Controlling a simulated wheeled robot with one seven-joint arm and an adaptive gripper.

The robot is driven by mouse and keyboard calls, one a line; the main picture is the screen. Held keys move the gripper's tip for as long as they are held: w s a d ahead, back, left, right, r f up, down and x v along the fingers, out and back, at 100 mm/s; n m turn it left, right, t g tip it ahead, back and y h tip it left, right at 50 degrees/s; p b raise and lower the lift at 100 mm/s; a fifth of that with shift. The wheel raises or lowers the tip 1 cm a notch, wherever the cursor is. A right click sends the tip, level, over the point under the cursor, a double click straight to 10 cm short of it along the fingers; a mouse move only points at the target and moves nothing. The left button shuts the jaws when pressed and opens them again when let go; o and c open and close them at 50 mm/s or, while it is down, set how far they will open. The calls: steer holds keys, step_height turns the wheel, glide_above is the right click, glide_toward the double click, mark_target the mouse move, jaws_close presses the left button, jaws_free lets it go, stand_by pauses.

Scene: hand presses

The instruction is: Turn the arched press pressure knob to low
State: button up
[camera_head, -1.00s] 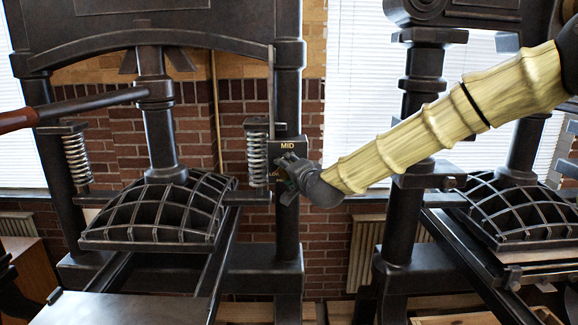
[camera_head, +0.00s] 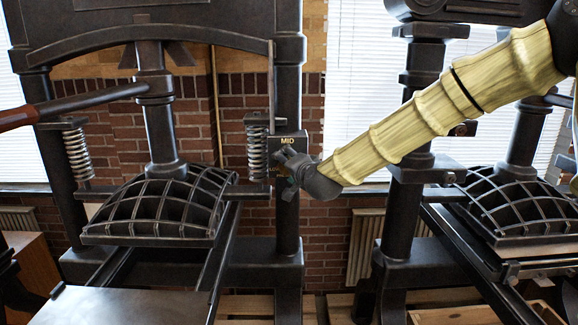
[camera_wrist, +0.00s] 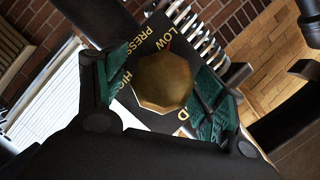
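The arched press (camera_head: 150,45) with its domed, ribbed platen stands at the left in the head view. A dark pressure plate with a MID label (camera_head: 288,141) is on its right column. My gripper (camera_head: 280,163) is at this plate and hides the knob there. In the wrist view, the brass, many-sided knob (camera_wrist: 162,82) lies between my gripper's green finger pads (camera_wrist: 165,90). The pads stand spread on either side of it; firm contact cannot be seen. LOW, PRESS and part of HIGH show around the knob.
A coil spring (camera_head: 257,150) hangs just left of the plate. A second press (camera_head: 400,190) stands at the right, beneath and behind my arm. A long bar with a red-brown handle (camera_head: 18,117) reaches out at the left. A brick wall is behind.

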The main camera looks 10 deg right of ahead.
steer(key=shift+s+r, duration=0.1)
steer(key=shift+s, duration=0.05)
steer(key=v, duration=1.1)
steer(key=shift+s, duration=0.35)
steer(key=shift+d, duration=0.1)
steer(key=s+f+n+g, duration=0.2)
steer(key=s+f, duration=0.2)
steer(key=f, duration=0.9)
steer(key=s+f+n+g, duration=0.1)
steer(key=s+f+g, duration=0.25)
steer(key=f, duration=0.85)
steer(key=s+f+n+g, duration=0.2)
steer(key=s+f, duration=0.3)
steer(key=f, duration=0.8)
steer(key=s+d+f+n+g, duration=0.1)
steer(key=s+f+g, duration=0.1)
steer(key=s+f, duration=0.6)
steer(key=s+d+f+n+g+h, duration=0.1)
steer(key=s+f, duration=0.6)
steer(key=s, duration=0.7)
steer(key=s+f+n+g+h, duration=0.1)
steer(key=s+f+n+g, duration=0.2)
steer(key=s+f+g, duration=0.2)
steer(key=s+f, duration=0.3)
steer(key=s, duration=0.3)
steer(key=shift+s+d+f, duration=0.3)
steer(key=shift+s+d, duration=0.05)
steer(key=shift+d, duration=0.05)
